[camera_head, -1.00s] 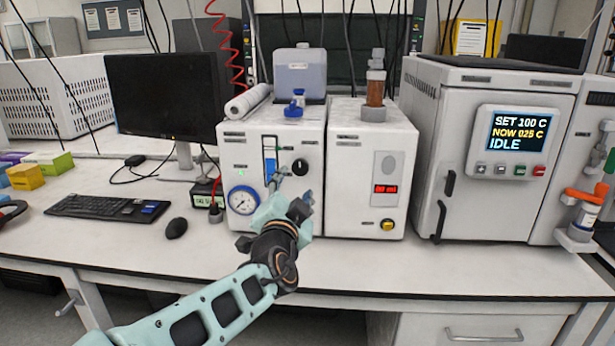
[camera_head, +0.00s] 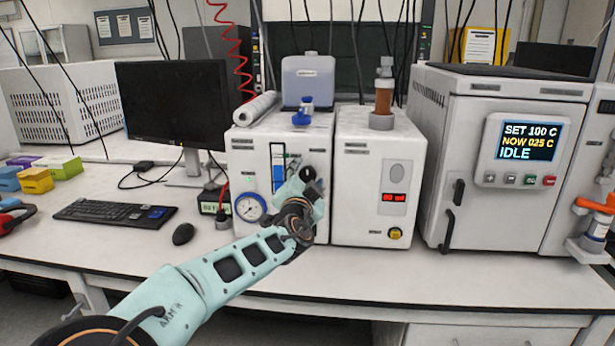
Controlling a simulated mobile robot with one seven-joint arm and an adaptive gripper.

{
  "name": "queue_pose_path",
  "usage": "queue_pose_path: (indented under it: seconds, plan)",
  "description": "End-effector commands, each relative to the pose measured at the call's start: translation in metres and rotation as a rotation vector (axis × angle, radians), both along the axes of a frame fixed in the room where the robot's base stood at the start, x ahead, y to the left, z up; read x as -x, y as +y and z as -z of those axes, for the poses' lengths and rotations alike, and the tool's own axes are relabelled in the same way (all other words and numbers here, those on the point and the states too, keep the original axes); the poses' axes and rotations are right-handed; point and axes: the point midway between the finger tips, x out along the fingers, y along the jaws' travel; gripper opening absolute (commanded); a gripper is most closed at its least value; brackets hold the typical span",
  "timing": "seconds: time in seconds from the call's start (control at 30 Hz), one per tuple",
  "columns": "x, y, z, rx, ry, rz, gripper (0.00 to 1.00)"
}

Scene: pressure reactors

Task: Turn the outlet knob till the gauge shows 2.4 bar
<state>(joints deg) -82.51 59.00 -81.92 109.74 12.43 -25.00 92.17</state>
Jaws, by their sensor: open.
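The white unit with the outlet controls (camera_head: 240,157) stands mid-bench. Its round gauge (camera_head: 250,207) has a blue rim and white face, low on the left of the front; the needle is too small to read. The dark round knob (camera_head: 309,172) is at the upper right of the front, partly covered by my gripper. My gripper (camera_head: 301,176) is open in front of the knob, its fingers close around that spot. I cannot tell whether they touch the knob.
A white unit with a red display (camera_head: 368,195) stands directly to the right. A large oven (camera_head: 470,215) reads IDLE farther right. A monitor (camera_head: 172,105), keyboard (camera_head: 115,212) and mouse (camera_head: 183,234) are to the left. The bench front (camera_head: 400,272) is clear.

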Motion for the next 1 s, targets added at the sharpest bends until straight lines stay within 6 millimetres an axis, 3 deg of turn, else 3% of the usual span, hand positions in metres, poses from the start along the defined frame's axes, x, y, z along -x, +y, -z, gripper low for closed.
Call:
queue_pose_path:
  seconds: [0.23, 0.63, 1.0]
  plan:
    - [-0.0004, 0.0001, 0.0003, 0.0, 0.0, 0.0, 0.49]
    - [-0.0002, 0.0, 0.0001, 0.0, 0.0, 0.0, 0.06]
    - [-0.0002, -0.0001, 0.0012, 0.071, 0.003, 0.001, 0.06]
